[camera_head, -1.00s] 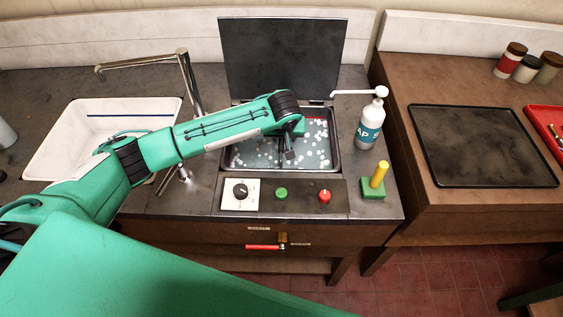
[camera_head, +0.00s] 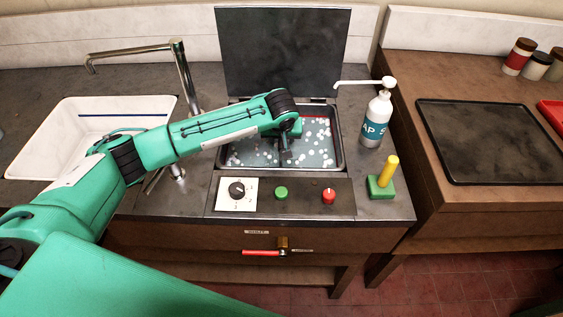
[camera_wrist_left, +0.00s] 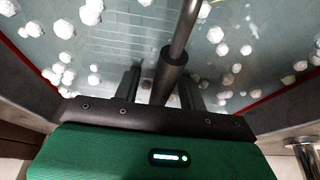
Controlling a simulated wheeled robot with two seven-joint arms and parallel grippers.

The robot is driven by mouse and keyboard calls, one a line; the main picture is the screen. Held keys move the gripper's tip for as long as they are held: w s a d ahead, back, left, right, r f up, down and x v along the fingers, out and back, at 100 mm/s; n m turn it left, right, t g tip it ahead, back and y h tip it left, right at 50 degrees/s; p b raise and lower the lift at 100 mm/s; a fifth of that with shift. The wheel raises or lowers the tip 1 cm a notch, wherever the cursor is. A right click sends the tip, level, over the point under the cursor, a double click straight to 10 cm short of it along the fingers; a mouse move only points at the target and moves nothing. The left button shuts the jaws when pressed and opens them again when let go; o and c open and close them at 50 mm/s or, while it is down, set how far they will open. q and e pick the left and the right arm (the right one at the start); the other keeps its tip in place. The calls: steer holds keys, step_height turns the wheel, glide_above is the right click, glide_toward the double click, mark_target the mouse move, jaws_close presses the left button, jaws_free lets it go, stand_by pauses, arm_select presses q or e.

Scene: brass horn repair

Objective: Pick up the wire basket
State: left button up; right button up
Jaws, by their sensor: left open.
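The wire basket shows only faintly, as thin grid lines (camera_wrist_left: 143,48) under the cloudy liquid in the left wrist view. Its outline is mostly hidden by the liquid, white foam and my arm. A metal rod with a dark sleeve (camera_wrist_left: 170,68) stands up between my left gripper's fingers in that view; it looks like a handle, but I cannot tell what it joins. My left gripper (camera_wrist_left: 165,85) is open around the sleeve. In the head view the left gripper (camera_head: 285,142) points down over the filled metal tank (camera_head: 340,160). My right gripper is not in view.
The tank's dark lid (camera_head: 283,55) stands raised behind. A soap bottle (camera_head: 376,118) and a green block with a yellow peg (camera_head: 383,182) stand right of the tank. A control panel (camera_head: 283,196) lies in front. A white sink (camera_head: 85,135) and faucet (camera_head: 186,80) are left.

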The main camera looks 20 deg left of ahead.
arm_select(q)
jaws_close()
steer(key=shift+r, duration=0.2)
